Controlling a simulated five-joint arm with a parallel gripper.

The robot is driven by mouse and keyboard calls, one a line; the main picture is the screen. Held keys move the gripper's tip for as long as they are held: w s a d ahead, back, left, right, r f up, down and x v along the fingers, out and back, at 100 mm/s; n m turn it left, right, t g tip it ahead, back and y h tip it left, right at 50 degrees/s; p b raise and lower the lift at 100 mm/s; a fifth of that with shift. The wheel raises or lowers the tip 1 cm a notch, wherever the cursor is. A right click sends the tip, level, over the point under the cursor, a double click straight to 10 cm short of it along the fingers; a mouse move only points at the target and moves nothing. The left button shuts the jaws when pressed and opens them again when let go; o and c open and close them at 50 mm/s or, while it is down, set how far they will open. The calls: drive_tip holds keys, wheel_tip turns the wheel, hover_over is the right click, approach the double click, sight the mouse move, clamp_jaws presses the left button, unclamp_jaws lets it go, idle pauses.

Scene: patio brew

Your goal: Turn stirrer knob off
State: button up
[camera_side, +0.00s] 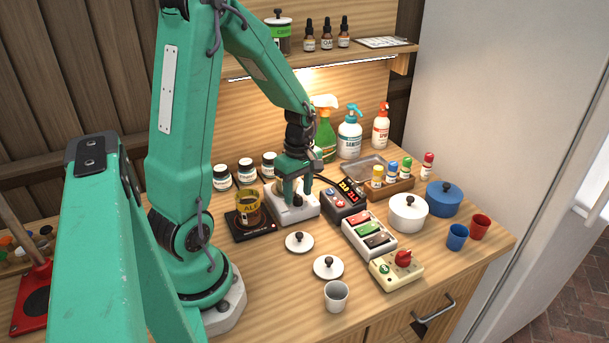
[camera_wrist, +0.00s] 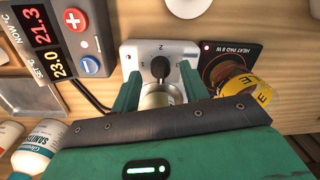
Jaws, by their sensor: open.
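The stirrer is a pale grey box (camera_side: 291,213) on the table, beside the heat pad; it also shows in the wrist view (camera_wrist: 133,54). Its black knob (camera_wrist: 160,67) is on the face near a mark that looks like "2". My gripper (camera_side: 297,192) is over the stirrer, pointing down. In the wrist view its two green fingers are apart, one on each side of the knob, with visible gaps. I cannot tell whether either finger touches it. A pale round part (camera_wrist: 158,97) of the stirrer area shows between the fingers, partly hidden by my gripper.
The heat pad (camera_side: 262,230) with an amber jar (camera_side: 248,209) stands left of the stirrer. A temperature controller (camera_side: 343,204) stands close on its right. Two white lids (camera_side: 299,242) (camera_side: 328,267) lie in front. Bottles (camera_side: 349,138) stand behind.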

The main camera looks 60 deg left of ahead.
sight(299, 196)
drive_tip(key=shift+w+r, duration=0.15)
drive_tip(key=shift+r, duration=3.25)
drive_tip(key=shift+d+r, duration=0.15)
drive_tip(key=shift+r, duration=0.05)
drive_tip(key=s+d+r+m+t, duration=0.3)
drive_tip(key=d+r+m, duration=0.2)
drive_tip(key=m, duration=0.5)
drive_tip(key=s+d+r+m+t, duration=0.3)
drive_tip(key=d+r+m, duration=0.3)
drive_tip(key=d+m, duration=0.4)
drive_tip(key=shift+d+r+m, duration=0.15)
drive_tip(key=shift+r+m, duration=0.1)
drive_tip(key=shift+m, duration=0.25)
